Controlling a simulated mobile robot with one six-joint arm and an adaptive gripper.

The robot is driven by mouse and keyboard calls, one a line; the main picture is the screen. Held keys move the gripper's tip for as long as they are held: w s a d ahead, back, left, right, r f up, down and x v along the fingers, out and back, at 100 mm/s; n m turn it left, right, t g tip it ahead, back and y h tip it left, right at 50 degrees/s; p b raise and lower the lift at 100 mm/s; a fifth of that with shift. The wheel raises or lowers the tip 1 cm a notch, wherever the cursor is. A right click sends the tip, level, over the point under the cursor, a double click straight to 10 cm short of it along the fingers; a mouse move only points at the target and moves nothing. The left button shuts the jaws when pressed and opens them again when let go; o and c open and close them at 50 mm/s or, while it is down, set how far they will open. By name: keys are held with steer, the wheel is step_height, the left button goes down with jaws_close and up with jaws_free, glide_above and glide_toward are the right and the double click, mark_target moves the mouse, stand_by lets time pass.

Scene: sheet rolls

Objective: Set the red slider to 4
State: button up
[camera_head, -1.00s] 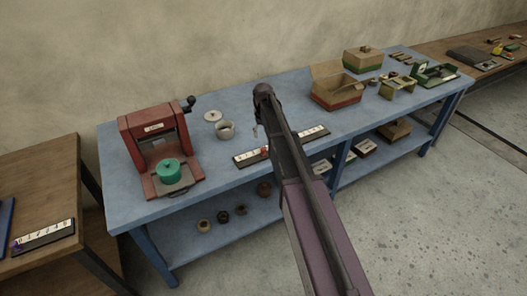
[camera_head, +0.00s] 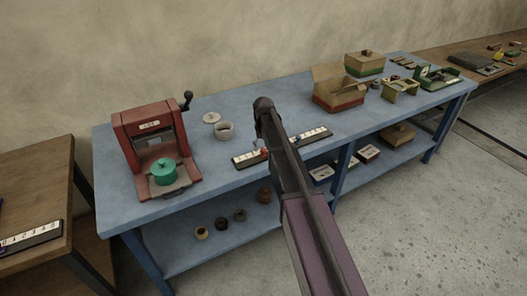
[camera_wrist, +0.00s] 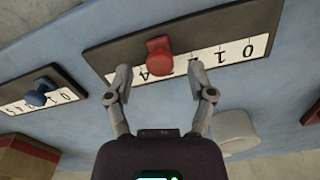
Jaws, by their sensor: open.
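The red slider (camera_wrist: 158,60) sits on a dark-framed white number scale (camera_wrist: 235,50) in the wrist view, where the digits appear upside down. The 4 shows just left of the slider; the 1 and 0 lie farther right. The slider and a finger cover the digits between, so its exact reading cannot be told. My gripper (camera_wrist: 159,68) is open, with one fingertip on each side of the slider and a gap on both sides. In the head view the red slider (camera_head: 264,152) shows beside my arm, which hides the gripper.
A blue slider (camera_wrist: 37,96) on a second scale lies nearby. A pale pot (camera_wrist: 233,132) is close to the right finger. On the blue table (camera_head: 220,185) stand a red press (camera_head: 150,130) with a green piece, and an open box (camera_head: 338,92).

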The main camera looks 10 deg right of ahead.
steer(key=shift+f, duration=0.25)
jaws_close()
steer(key=shift+w+d, duration=0.25)
steer(key=shift+d, duration=0.55)
steer(key=shift+w+d, duration=0.25)
steer(key=shift+d, duration=0.5)
jaws_free()
steer(key=shift+a, duration=0.15)
